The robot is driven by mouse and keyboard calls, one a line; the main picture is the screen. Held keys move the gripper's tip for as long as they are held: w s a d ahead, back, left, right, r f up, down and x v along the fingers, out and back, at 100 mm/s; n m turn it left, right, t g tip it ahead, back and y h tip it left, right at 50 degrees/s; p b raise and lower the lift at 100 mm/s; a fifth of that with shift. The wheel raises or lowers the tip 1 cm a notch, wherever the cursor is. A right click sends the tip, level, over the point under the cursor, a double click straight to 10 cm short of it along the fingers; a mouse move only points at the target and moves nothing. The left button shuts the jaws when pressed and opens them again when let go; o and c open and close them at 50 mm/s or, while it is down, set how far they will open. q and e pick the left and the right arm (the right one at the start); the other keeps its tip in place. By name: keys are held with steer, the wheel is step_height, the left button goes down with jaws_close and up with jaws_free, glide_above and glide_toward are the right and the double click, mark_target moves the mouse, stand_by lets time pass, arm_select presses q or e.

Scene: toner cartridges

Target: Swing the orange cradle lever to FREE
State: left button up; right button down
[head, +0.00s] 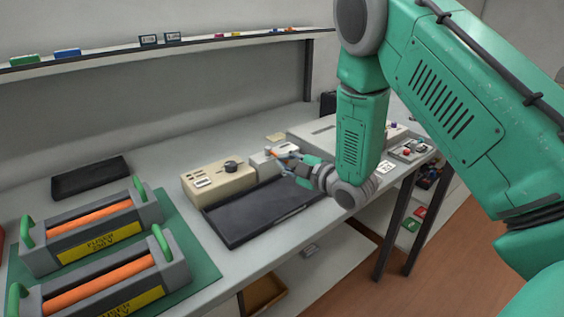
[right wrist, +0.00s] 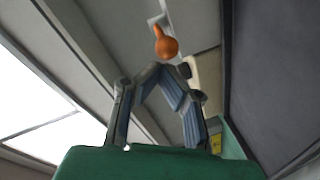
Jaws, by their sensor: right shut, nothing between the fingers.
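I cannot tell whether the tips touch the knob. In the head view my right gripper (head: 278,161) is at the small pale cradle unit (head: 260,163) behind the black tray, partly covering it. The lever's setting and any FREE marking are too small to read. My left gripper is out of view.
A beige box with a dark knob (head: 217,181) stands left of the cradle unit. The black tray (head: 240,235) lies in front. Two fuser units with orange rollers (head: 90,217) sit on a green mat at the left. A shelf (head: 180,45) runs above the bench.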

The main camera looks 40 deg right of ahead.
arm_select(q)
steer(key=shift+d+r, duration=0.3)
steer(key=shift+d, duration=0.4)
arm_select(e)
steer(key=w+d+n+y, duration=0.2)
steer(key=w+d+y, duration=0.1)
steer(key=d, duration=0.6)
steer(key=shift+w+g, duration=0.35)
steer(key=shift+g, duration=0.05)
steer(key=shift+f, duration=0.1)
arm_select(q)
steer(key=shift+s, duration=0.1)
